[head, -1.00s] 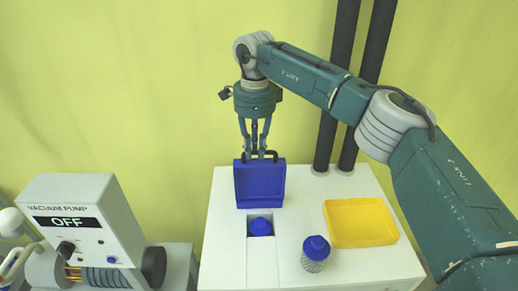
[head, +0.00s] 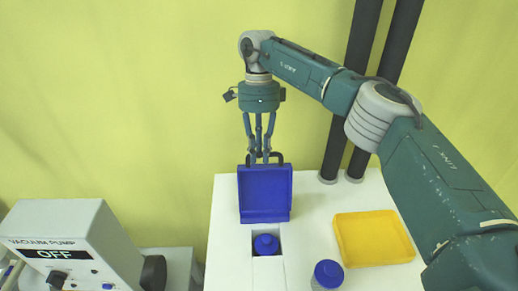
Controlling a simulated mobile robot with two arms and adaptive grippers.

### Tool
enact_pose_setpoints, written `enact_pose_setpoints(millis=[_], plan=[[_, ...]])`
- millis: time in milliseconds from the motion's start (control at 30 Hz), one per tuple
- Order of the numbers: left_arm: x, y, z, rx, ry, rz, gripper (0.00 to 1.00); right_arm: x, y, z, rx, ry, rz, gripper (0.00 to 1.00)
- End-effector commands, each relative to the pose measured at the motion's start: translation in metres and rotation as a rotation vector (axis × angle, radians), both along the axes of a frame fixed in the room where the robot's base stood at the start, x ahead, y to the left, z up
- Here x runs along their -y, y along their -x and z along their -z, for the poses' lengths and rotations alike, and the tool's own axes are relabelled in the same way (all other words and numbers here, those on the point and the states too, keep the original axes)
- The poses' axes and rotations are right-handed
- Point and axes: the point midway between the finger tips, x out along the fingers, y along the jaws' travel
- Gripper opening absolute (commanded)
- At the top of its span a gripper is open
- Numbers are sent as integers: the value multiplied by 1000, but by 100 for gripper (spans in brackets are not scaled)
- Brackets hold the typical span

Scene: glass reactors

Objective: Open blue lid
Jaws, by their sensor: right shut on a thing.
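The blue lid (head: 265,193) stands upright on the white table, hinged open behind a recess in the top. Its dark handle (head: 280,158) is at its upper edge. My right gripper (head: 260,158) is at the handle from above, its fingers shut on it. A blue-capped container (head: 266,244) sits in the uncovered recess in front of the lid. My left gripper is not in view.
A blue-capped bottle (head: 328,274) stands on the white table (head: 225,230). A yellow tray (head: 372,238) lies to its right. Two dark posts (head: 372,95) rise at the back. A vacuum pump reading OFF (head: 75,240) is at the left.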

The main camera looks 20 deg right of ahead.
Motion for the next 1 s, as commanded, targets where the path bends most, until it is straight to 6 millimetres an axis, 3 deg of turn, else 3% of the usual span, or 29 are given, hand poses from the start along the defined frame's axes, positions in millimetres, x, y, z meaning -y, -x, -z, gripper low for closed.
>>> enact_pose_setpoints(millis=[33,167,200,233,567,1000], plan=[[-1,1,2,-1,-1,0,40,1,2,13,-11,7,-1,0],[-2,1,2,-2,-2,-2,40,1,2,14,-10,7,0,0],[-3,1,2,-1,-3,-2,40,1,2,14,-10,7,0,23],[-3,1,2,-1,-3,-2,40,1,2,14,-11,7,0,26],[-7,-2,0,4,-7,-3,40,2,-1,7,-1,5,4,26],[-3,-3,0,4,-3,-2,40,3,-12,-54,-8,6,-1,26]])
